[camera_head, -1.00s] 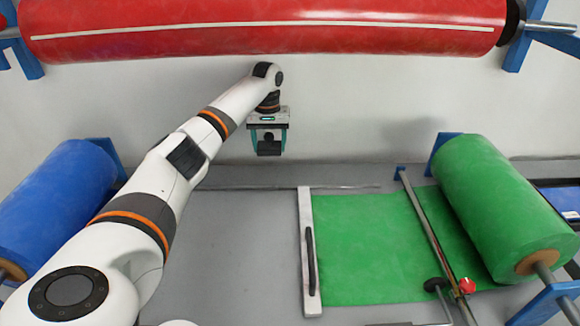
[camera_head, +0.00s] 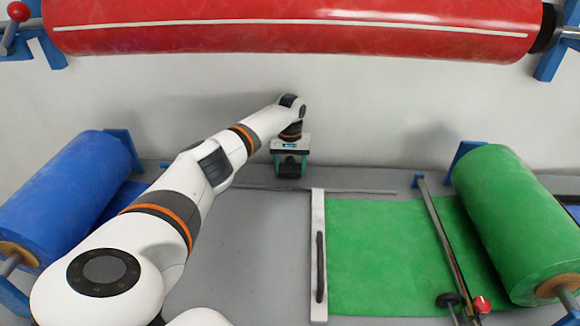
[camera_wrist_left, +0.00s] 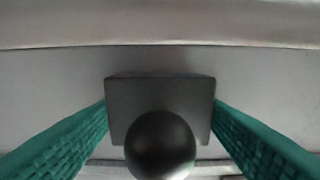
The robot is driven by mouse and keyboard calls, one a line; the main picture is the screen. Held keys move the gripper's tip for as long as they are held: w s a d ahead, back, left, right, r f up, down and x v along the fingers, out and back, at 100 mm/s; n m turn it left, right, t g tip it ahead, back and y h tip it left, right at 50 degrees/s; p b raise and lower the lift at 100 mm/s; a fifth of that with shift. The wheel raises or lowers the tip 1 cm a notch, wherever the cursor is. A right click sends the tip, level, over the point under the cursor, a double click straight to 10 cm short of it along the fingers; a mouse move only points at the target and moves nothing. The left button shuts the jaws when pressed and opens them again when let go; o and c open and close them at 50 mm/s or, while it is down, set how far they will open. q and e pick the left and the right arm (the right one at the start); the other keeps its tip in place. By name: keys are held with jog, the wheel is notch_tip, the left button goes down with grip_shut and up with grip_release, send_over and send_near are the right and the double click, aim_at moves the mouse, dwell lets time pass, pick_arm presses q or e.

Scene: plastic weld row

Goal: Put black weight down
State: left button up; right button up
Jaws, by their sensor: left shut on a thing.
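My left gripper (camera_head: 290,170) is near the back edge of the grey table (camera_head: 262,250), by the white wall. It is shut on the black weight (camera_head: 290,162), which shows small between the fingers in the head view. In the left wrist view the black weight (camera_wrist_left: 160,95) is a dark square block with a round ball knob, and the green ribbed fingers stand on both sides of it. I cannot tell whether the weight's underside touches the table. My right gripper is not in view.
A green sheet (camera_head: 385,260) lies to the right, with a white bar (camera_head: 318,290) with a black handle along its left edge. A green roll (camera_head: 515,225) and a blue roll (camera_head: 60,200) flank the table. A red roll (camera_head: 300,28) hangs above. The grey tabletop left of the bar is clear.

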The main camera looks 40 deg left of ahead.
aim_at(290, 157)
pick_arm(q)
jog(key=shift+f, duration=0.2)
jog(key=o, duration=1.5)
jog(key=shift+c, duration=0.2)
notch_tip(290, 157, up, 12)
jog(key=shift+r, duration=0.15)
